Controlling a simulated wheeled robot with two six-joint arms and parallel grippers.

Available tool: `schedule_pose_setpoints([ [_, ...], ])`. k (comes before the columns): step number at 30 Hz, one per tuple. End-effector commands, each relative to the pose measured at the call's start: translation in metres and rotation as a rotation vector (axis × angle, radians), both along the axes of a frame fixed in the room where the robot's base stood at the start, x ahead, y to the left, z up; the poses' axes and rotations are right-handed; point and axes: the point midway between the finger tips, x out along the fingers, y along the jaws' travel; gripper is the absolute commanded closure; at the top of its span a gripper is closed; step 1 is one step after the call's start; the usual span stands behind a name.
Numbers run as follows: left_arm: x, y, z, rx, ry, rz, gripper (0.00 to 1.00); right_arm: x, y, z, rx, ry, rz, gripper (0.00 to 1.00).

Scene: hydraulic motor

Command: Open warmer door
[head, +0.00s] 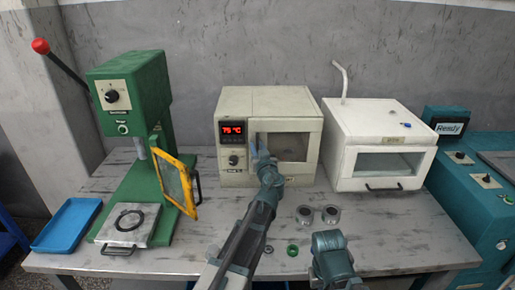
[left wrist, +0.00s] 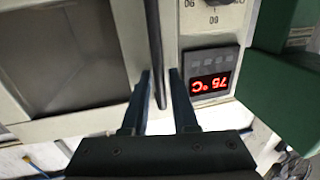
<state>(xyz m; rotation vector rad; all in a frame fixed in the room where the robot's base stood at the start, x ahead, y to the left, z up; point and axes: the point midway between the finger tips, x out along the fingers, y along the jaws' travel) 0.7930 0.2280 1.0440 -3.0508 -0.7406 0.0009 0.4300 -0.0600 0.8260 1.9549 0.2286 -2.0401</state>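The warmer (head: 237,103) is a beige box at the back middle of the table, with a red 75 °C display (left wrist: 214,84) and a dial. Its windowed door (head: 290,146) looks shut. In the left wrist view, the dark, bar-shaped door handle (left wrist: 155,40) runs between the fingers of my left gripper (left wrist: 160,78). The fingers are apart, one on each side of the bar, with a visible gap on the display side. In the head view, my left gripper (head: 262,146) is in front of the warmer and hides the handle. My right gripper (head: 330,245) is low at the front; its fingers cannot be made out.
A green press (head: 135,90) with a yellow-framed guard (head: 174,178) stands left of the warmer. A white oven (head: 380,120) stands close on its right. Two small metal cups (head: 318,214) and a green ring (head: 292,250) lie in front. A blue tray (head: 66,225) is at far left.

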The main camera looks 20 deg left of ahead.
Motion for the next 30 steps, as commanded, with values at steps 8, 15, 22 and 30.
schedule_pose_setpoints([
  [8,-0.0002,0.0,0.0,0.0,0.0,0.0,1.0,0.0,0.0,0.0,0.0,0.0,0.0,1.0],
  [15,-0.0003,-0.0001,0.0,0.0,0.0,0.0,1.0,0.0,0.0,0.0,0.0,0.0,0.0,1.0],
  [22,-0.0003,-0.0001,0.0,0.0,0.0,0.0,1.0,0.0,0.0,0.0,0.0,0.0,0.0,1.0],
  [30,-0.0002,-0.0001,0.0,0.0,0.0,0.0,1.0,0.0,0.0,0.0,0.0,0.0,0.0,1.0],
])
